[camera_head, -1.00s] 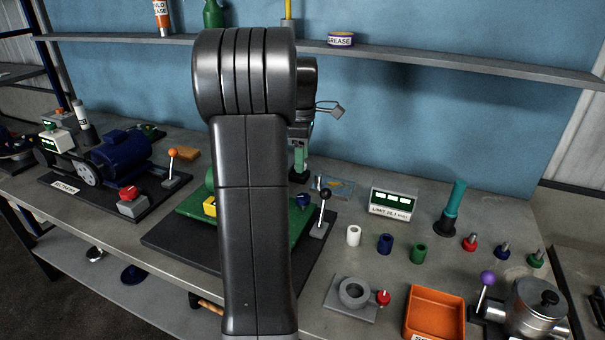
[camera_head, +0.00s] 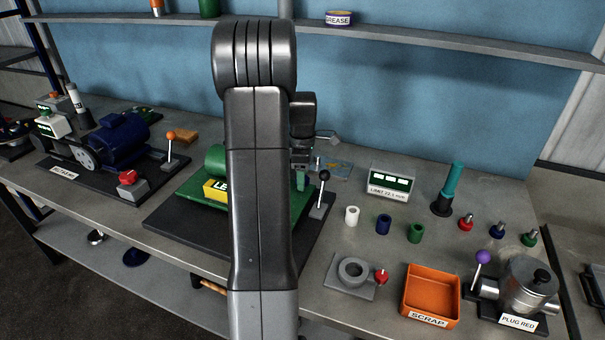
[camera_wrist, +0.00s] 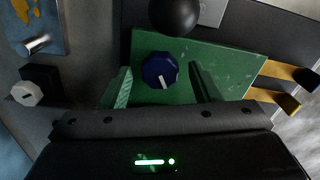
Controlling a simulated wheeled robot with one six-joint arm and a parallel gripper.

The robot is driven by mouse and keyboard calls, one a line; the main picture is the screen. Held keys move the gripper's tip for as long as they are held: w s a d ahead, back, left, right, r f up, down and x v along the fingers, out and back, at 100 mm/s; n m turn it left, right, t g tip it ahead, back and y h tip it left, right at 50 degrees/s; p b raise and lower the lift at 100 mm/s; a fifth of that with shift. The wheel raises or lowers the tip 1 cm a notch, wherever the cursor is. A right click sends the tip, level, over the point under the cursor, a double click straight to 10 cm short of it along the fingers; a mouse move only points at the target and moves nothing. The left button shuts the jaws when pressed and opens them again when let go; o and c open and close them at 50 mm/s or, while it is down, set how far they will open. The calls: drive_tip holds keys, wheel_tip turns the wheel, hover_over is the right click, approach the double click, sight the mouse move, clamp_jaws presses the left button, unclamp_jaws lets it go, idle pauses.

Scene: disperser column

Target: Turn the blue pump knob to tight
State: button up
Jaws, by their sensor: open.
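The blue pump knob (camera_wrist: 160,70) sits on a green plate (camera_wrist: 225,62) in the wrist view, with a white pointer mark aimed toward the bottom of the picture. My gripper (camera_wrist: 162,86) is open, with one green finger on each side of the knob and a visible gap to both. Whether the fingertips are down level with the knob is hard to tell. In the head view my gripper (camera_head: 303,180) is partly behind my arm, over the green pump unit (camera_head: 213,160), and the knob is hidden.
A black-ball lever (camera_head: 323,176) stands close beside the knob; its ball also shows in the wrist view (camera_wrist: 175,14). Brass-coloured prongs (camera_wrist: 278,92) lie right of the plate. A limit display (camera_head: 390,186), bushings and an orange scrap bin (camera_head: 432,292) stand to the right.

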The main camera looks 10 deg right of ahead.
drive_tip(key=shift+f, duration=0.2)
drive_tip(key=shift+c, duration=0.3)
drive_tip(key=c, duration=0.9)
drive_tip(key=shift+c, duration=0.2)
